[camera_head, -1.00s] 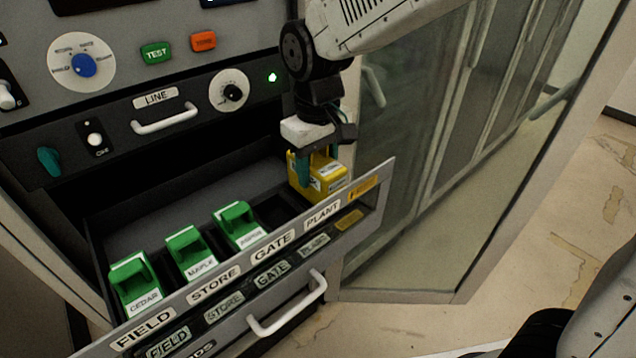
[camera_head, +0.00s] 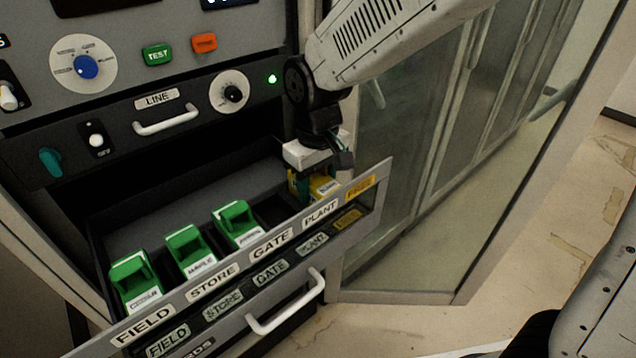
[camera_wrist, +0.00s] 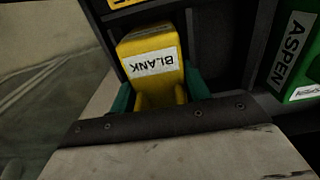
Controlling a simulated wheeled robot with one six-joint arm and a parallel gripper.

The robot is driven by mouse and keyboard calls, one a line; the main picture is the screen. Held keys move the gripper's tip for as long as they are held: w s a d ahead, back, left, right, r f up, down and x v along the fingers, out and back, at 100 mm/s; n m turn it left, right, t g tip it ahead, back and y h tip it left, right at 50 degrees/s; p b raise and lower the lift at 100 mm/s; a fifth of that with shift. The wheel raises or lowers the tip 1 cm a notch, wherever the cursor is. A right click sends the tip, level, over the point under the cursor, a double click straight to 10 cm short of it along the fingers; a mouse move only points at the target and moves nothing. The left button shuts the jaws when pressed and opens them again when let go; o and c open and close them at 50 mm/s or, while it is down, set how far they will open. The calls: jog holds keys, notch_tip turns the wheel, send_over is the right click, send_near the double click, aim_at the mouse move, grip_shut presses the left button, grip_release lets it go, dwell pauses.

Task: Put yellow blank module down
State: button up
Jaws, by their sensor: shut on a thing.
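The yellow blank module (camera_head: 324,188) is at the right end of the open drawer (camera_head: 120,345), behind the yellow label (camera_head: 360,187). It sits low, partly below the drawer's front edge. My gripper (camera_head: 308,184) comes from above and is shut on it. In the wrist view, the module (camera_wrist: 152,62) shows its white BLANK label between teal fingers (camera_wrist: 160,93). Its underside is hidden, so I cannot tell whether it touches the drawer floor.
Green modules CEDAR (camera_head: 135,280), MAPLE (camera_head: 190,250) and ASPEN (camera_head: 237,222) stand in the drawer. An empty dark compartment (camera_head: 272,211) lies between ASPEN and the yellow module. A panel with knobs (camera_head: 85,66) rises behind. A glass-fronted cabinet (camera_head: 400,230) stands to the right.

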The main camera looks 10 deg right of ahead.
jog(key=o, duration=0.8)
jog(key=shift+s+d+f, duration=0.2)
jog(key=shift+s+f, duration=0.15)
jog(key=shift+f, duration=0.15)
jog(key=shift+o, duration=0.2)
jog(key=r, duration=1.3)
jog(key=shift+w+a+r, duration=0.1)
jog(key=shift+w+r, duration=0.1)
jog(key=shift+r, duration=0.05)
jog(key=s+d+f+m+t, duration=0.1)
jog(key=s+d+m, duration=0.5)
jog(key=s+d, duration=1.3)
jog(key=shift+s+d+f+m, duration=0.25)
jog(key=shift+d+f+m, duration=0.15)
jog(key=shift+d, duration=0.5)
